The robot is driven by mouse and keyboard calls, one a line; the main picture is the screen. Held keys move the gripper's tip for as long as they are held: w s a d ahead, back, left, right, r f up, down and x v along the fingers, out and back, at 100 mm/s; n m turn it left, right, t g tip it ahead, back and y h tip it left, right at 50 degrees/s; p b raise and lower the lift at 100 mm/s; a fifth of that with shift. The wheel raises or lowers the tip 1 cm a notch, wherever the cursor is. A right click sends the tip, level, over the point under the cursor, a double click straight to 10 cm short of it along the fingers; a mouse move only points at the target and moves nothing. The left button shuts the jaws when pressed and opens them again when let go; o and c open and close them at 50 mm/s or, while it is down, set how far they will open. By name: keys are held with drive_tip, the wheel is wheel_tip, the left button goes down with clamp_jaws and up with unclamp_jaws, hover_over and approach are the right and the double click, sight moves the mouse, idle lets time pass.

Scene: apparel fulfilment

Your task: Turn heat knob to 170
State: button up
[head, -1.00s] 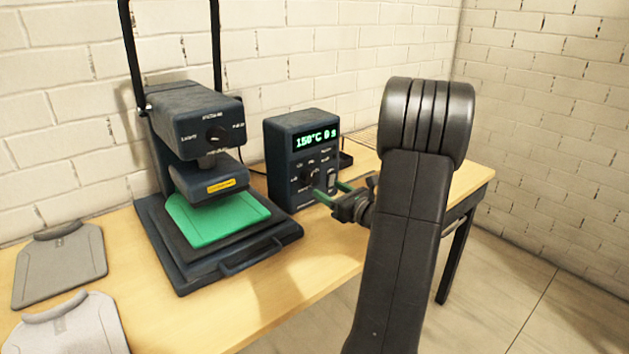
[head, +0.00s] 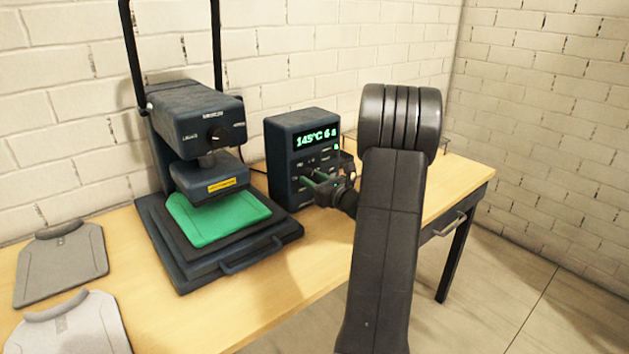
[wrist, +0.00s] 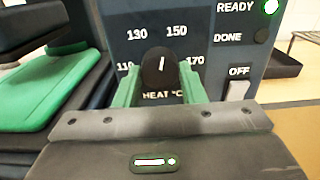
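The heat knob (wrist: 160,68) is a dark round dial marked HEAT °C on the control box (head: 292,168). Its white pointer stands near upright, between the 130 and 150 marks; 170 is at the right. The box's green display (head: 317,138) appears to read 145°C. My gripper (wrist: 161,88) has its green fingers on either side of the knob, with no clear gap to it. It looks shut on the knob. In the head view my gripper (head: 314,180) is at the box's front and covers the knob.
A heat press (head: 195,125) with a green piece (head: 215,222) on its bed stands left of the box. Two grey garment-shaped pieces (head: 60,265) lie at the left. The READY light (wrist: 270,6) is lit green. A dark tray (wrist: 284,66) sits right of the box.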

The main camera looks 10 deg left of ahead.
drive_tip(key=shift+c, duration=0.6)
drive_tip(key=shift+m+p, duration=0.3)
drive_tip(key=shift+p, duration=0.1)
drive_tip(key=shift+r+m+p, duration=0.15)
drive_tip(key=shift+m+p, duration=0.7)
drive_tip(key=shift+m, duration=0.15)
drive_tip(key=m+p, duration=0.3)
drive_tip(key=m, duration=0.1)
drive_tip(key=shift+m+p, duration=0.3)
drive_tip(key=shift+p, duration=0.1)
drive_tip(key=m+p, duration=0.4)
drive_tip(key=m, duration=0.1)
drive_tip(key=shift+s, duration=0.1)
drive_tip(key=shift+m+p, duration=1)
drive_tip(key=shift+m, duration=0.5)
